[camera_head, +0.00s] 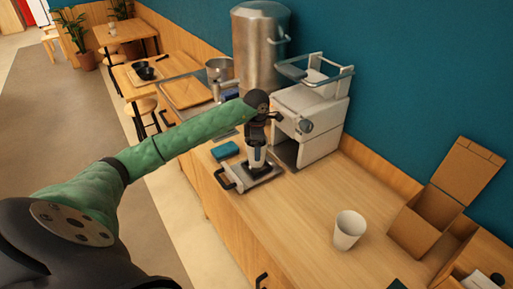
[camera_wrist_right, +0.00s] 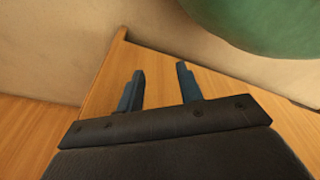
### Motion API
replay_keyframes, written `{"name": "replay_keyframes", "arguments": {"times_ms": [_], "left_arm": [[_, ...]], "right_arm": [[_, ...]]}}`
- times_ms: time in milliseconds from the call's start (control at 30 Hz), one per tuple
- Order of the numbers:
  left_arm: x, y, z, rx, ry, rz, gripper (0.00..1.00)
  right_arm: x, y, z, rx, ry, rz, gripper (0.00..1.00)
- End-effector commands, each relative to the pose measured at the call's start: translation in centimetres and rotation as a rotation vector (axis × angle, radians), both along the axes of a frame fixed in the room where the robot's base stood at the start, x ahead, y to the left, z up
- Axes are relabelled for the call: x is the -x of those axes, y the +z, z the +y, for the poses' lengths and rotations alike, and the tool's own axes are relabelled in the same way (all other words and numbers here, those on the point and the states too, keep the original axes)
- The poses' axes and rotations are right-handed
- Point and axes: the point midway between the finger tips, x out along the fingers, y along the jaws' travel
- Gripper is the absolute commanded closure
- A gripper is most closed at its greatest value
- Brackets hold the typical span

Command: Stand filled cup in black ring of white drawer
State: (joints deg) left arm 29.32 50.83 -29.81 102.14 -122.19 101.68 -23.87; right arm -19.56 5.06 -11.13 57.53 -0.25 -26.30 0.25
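The pulled-out white drawer (camera_head: 272,181) lies low at the front of the white machine, with a dark handle at its left. The black ring (camera_head: 259,173) is on the drawer. The small pale cup (camera_head: 257,156) is upright over the ring, its base at or just above it; I cannot tell whether it touches. Its contents are hidden. My left gripper (camera_head: 257,145) comes down from above and is shut on the cup. My right gripper (camera_wrist_right: 160,87) shows only in the right wrist view, open and empty, with wooden surface beyond its fingers.
The white machine (camera_head: 313,115) stands right behind the drawer, close to my left gripper. A blue-green block (camera_head: 225,150) lies left of the drawer. A white cup (camera_head: 349,229) and cardboard box (camera_head: 425,220) stand to the right. The counter between drawer and white cup is clear.

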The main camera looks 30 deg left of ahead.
Motion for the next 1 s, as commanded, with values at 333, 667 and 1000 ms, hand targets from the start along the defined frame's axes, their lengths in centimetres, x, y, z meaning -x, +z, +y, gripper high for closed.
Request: {"name": "replay_keyframes", "arguments": {"times_ms": [333,667,1000], "left_arm": [[-0.01,0.06,-0.01,0.001,0.000,-0.001,0.60],[-0.01,-0.05,0.00,0.001,0.001,-0.001,0.59],[-0.01,0.00,0.00,0.001,0.001,-0.001,0.59]], "right_arm": [[-0.02,-0.04,-0.20,0.002,0.001,0.000,0.64],[0.04,-0.42,-0.19,0.002,0.002,0.001,0.64],[-0.03,-0.85,-0.22,0.002,0.001,0.000,0.64]]}}
